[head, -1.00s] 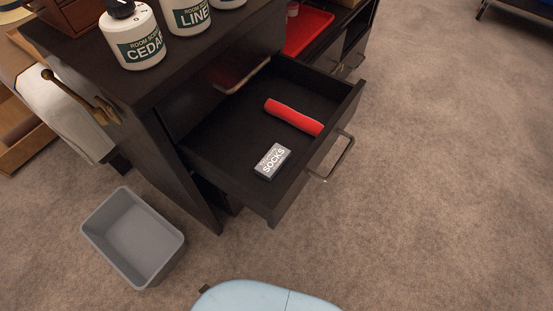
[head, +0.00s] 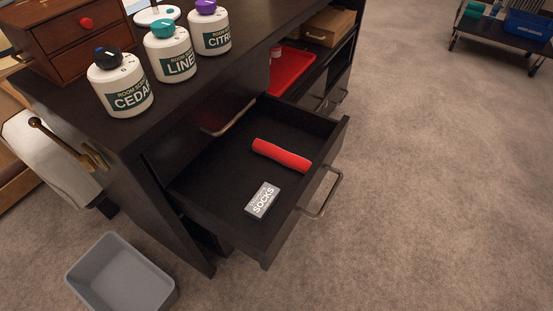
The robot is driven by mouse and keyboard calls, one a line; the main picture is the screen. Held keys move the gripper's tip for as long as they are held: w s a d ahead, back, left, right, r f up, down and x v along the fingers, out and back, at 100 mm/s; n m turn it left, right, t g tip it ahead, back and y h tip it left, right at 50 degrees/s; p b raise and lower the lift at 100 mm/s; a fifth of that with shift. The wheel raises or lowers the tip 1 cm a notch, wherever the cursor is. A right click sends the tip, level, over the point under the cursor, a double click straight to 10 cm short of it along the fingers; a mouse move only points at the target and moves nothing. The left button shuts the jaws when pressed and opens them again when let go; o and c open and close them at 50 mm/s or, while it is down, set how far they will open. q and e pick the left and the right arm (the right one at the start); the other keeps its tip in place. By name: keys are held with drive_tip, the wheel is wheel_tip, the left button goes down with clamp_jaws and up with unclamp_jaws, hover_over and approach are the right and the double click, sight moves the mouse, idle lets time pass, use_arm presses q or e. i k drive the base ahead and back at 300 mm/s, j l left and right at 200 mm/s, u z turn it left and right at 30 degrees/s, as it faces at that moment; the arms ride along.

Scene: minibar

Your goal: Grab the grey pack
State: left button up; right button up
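The grey pack (head: 262,199), a small box labelled "SOCKS", lies flat in the open drawer (head: 215,195) of the dark cabinet, toward the drawer's near front side. A red roll (head: 281,155) lies in the same drawer, farther back and to the right, apart from the pack. Neither of my grippers is in the head view.
Three white scent bottles (head: 173,53) and a brown wooden box (head: 82,35) stand on the cabinet top. A red tray (head: 290,72) sits on a shelf behind the drawer. A grey bin (head: 122,275) stands on the carpet at lower left.

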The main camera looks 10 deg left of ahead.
sight(258, 207)
drive_tip(key=k+l+u, duration=0.1)
drive_tip(key=u, duration=0.7)
drive_tip(key=k+l+u, duration=0.1)
drive_tip(key=u, duration=0.3)
drive_tip(key=k+u, duration=0.2)
drive_tip(key=u, duration=0.2)
drive_tip(key=k+j, duration=0.15)
drive_tip(key=k, duration=0.3)
drive_tip(key=i, duration=0.5)
